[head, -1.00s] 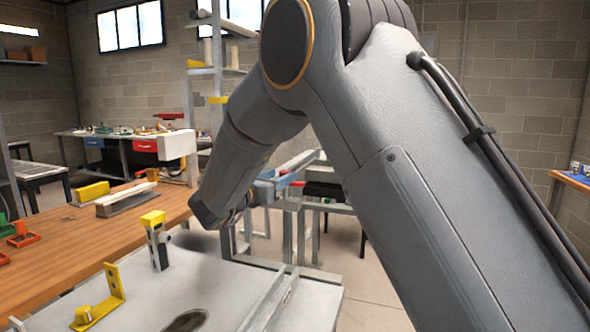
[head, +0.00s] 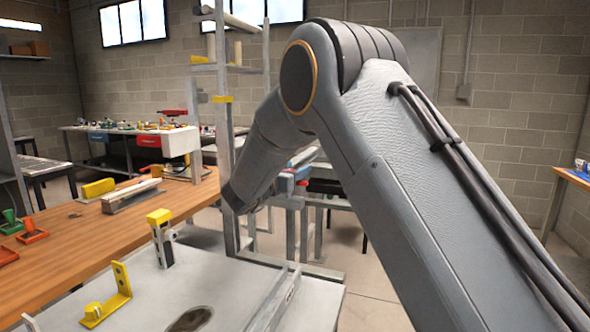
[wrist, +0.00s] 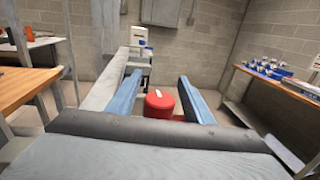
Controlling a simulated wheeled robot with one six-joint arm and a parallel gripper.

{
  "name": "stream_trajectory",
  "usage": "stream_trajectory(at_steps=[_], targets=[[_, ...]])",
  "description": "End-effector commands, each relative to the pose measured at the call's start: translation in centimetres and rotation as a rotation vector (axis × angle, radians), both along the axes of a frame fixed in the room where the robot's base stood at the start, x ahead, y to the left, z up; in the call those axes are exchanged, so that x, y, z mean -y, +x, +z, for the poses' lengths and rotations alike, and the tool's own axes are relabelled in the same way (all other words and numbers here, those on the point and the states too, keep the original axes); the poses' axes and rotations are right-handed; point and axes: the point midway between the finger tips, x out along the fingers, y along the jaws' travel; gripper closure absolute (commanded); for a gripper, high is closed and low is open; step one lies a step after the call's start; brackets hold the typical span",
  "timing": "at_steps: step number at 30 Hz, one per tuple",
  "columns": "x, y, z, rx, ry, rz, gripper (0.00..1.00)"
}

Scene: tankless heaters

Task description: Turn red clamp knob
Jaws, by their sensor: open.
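The red clamp knob (wrist: 160,104) shows in the wrist view as a round red cap with a white mark on top. It stands between the two blue fingers of my gripper (wrist: 160,76), with a visible gap on either side. My gripper is open. Whether the knob lies at the fingers' depth is hard to tell. In the head view my arm hides most of the gripper; only small blue and red parts show beyond it.
A pale metal beam runs just left of the fingers in the wrist view. A wooden bench (head: 115,222) and a grey table with yellow brackets (head: 108,295) stand at left in the head view. Another bench (wrist: 275,92) stands at right in the wrist view.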

Motion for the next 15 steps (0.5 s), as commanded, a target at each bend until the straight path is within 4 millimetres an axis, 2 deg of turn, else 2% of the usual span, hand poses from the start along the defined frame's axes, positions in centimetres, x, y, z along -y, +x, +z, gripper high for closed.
stream_trajectory(at_steps=[1, 8, 15], targets=[[0.0, -0.01, 0.0, 0.0, 0.0, 0.0, 0.57], [0.0, -0.02, 0.0, 0.0, 0.0, 0.0, 0.95], [-0.01, 0.02, -0.03, 0.0, 0.001, 0.011, 0.95]])
